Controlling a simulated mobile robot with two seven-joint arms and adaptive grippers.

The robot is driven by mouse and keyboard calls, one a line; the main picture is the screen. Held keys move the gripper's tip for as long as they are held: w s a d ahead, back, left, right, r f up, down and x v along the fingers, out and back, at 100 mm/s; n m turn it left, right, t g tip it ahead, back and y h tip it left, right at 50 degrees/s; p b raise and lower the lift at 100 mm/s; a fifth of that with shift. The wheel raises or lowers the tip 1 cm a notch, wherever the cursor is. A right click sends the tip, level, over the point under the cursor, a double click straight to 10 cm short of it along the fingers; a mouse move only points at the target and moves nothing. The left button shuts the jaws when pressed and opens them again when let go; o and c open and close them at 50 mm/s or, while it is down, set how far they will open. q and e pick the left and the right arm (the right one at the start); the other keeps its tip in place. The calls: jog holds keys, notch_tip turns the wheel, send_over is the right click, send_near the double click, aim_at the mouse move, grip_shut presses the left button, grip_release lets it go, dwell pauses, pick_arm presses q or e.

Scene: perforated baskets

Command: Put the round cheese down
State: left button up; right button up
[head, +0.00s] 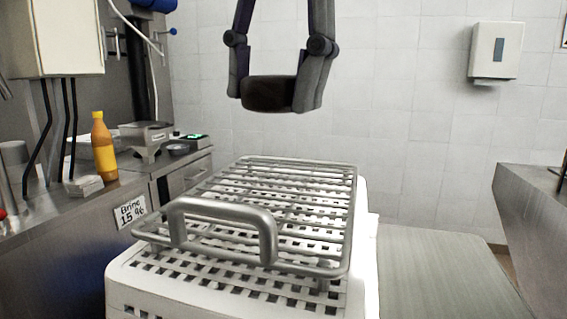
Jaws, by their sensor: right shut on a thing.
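The round cheese (268,94) is a dark, flat disc in the upper middle of the head view. My right gripper (275,92) comes down from the top of the view and is shut on it, one finger at each side. The cheese hangs in the air, well clear of the metal rack (352,217) below. The rack has thin bars and a raised handle at its near end, and it lies on a white perforated basket (135,275). No other cheese shows on the rack. My left gripper is not in view.
A metal counter (50,210) at the left holds a yellow-orange bottle (103,148) and a scale (146,136). A "Brine 15 %" sign (131,211) is on its front. A grey surface (450,275) lies right of the basket; another counter (535,205) stands far right.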

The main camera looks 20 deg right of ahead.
send_over(271, 187)
jog(key=s, duration=0.1)
notch_tip(271, 187, down, 6)
jog(key=shift+d+r, duration=0.1)
jog(key=shift+d, duration=0.05)
jog(key=f, duration=0.3)
jog(key=shift+w, duration=0.3)
jog(key=shift+f, duration=0.35)
jog(key=shift+f, duration=0.2)
jog(key=o, duration=1.2)
jog(key=shift+c, duration=0.2)
jog(key=shift+r, duration=0.1)
notch_tip(271, 187, up, 8)
jog(key=shift+s+d+f, duration=0.2)
jog(key=shift+s+d, duration=0.1)
jog(key=shift+d, duration=0.15)
